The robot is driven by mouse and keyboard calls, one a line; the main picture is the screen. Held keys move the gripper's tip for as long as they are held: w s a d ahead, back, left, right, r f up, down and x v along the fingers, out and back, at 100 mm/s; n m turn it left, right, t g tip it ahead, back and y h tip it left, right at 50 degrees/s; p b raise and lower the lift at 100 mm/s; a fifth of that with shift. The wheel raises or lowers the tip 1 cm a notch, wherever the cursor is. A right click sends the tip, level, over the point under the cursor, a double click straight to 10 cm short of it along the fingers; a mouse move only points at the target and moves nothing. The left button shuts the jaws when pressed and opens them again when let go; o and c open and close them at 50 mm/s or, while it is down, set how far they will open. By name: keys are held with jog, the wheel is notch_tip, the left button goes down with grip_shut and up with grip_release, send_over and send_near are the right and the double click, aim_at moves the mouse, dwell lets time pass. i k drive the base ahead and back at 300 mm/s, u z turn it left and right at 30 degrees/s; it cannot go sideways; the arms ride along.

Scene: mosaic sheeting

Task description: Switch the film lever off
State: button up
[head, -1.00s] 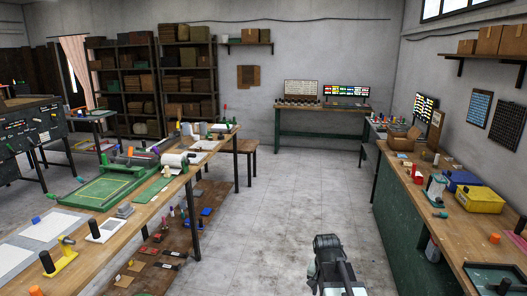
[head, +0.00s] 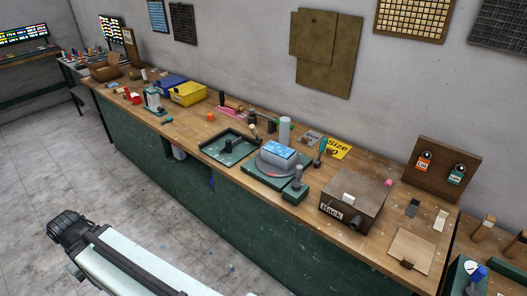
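No part is clearly marked as the film lever, so I cannot tell which one it is. On the long bench in the head view, a turntable device (head: 252,169) carries a light-blue block, and a small green box with an upright grey handle (head: 298,175) stands at its right. A white-and-green press-like device (head: 152,99) with a side handle stands farther left. The setting of any lever is too small to read. My pale arm (head: 130,268) crosses the lower left, apart from the bench, ending in a dark ribbed part. No gripper fingers show.
The bench (head: 385,255) has a green front and runs along the wall. A brown box labelled "Back" (head: 350,207), a dark tray (head: 229,148) and yellow bin (head: 188,94) stand on it. Another bench with tools is at lower right. The grey floor (head: 60,165) at left is clear.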

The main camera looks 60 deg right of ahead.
aim_at(324, 141)
jog(key=u, duration=0.6)
jog(key=k, duration=1.25)
jog(key=z, duration=0.75)
jog(key=i, duration=0.45)
jog(key=u, duration=0.05)
